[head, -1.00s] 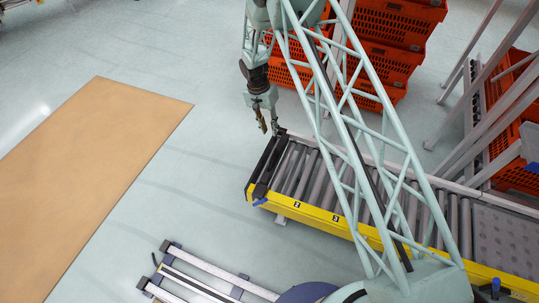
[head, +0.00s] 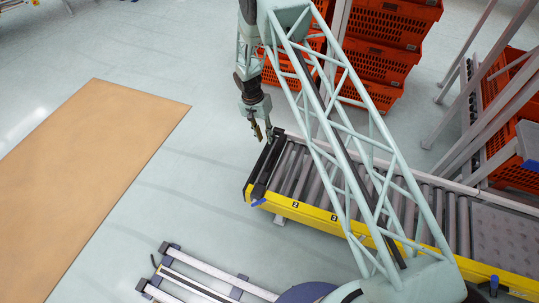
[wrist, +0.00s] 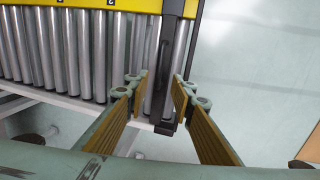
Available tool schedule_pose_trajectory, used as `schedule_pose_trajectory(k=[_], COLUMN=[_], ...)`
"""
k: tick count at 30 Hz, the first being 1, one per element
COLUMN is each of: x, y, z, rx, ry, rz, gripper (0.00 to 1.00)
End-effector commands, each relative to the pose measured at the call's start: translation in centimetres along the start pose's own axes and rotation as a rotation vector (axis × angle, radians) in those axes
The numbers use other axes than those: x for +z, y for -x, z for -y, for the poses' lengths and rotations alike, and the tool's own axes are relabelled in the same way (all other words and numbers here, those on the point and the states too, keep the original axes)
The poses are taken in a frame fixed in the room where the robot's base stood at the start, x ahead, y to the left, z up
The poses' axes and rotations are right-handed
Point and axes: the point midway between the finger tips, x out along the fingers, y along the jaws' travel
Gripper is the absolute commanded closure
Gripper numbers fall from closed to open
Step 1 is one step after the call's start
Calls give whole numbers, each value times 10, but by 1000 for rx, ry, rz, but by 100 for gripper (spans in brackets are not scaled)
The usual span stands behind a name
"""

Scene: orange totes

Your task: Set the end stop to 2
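The end stop is a black bar (head: 268,168) lying across the rollers at the left end of the conveyor. A blue piece (head: 258,202) shows at its near end, on the yellow side rail left of the label 2 (head: 296,205). A short black post stands at its far end. In the wrist view the bar (wrist: 168,60) runs down between my finger pads, with its post end low in the picture. My gripper (head: 263,136) is open near that far end, one finger on each side in the wrist view (wrist: 160,92). I see no clear contact.
The yellow side rail (head: 320,219) carries the labels 2 and 3. Orange totes (head: 385,45) are stacked behind the conveyor, and a grey metal frame (head: 465,100) stands at the right. The floor left of the conveyor is clear, with a tan mat (head: 80,170).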

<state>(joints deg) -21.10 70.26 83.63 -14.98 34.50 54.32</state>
Motion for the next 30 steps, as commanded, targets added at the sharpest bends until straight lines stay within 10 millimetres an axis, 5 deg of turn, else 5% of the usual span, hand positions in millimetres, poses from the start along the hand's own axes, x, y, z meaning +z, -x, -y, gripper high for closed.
schedule_pose_trajectory(k=[30], x=[0], y=[-115], z=[-1], rx=[0], ry=[-1], rz=[1], gripper=[77])
